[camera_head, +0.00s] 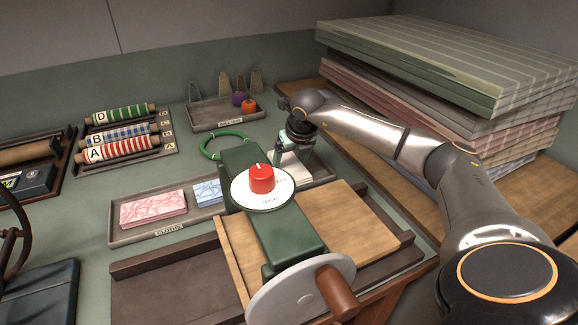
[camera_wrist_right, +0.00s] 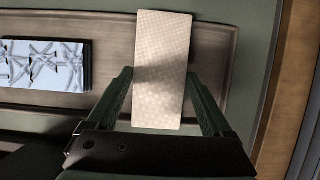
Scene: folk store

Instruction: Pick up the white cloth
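The white cloth (camera_wrist_right: 162,50) is a flat, cream-white rectangle at the right part of the tray in the right wrist view. In the head view a pale part of it (camera_head: 292,163) shows behind the green machine, partly hidden by my gripper. My right gripper (camera_wrist_right: 160,75) is open, with one green finger on each side of the cloth's near end. It also shows in the head view (camera_head: 292,146), pointing down over the tray's right end. I cannot tell whether the fingers touch the cloth. My left gripper is not in view.
The cloth tray (camera_head: 165,233) also holds a pink patterned cloth (camera_head: 152,208) and a blue one (camera_head: 207,192). The green machine (camera_head: 286,232) with a red knob (camera_head: 262,178) stands in front. A green ring (camera_head: 224,146) lies behind. Large stacked slabs (camera_head: 450,60) rise at right.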

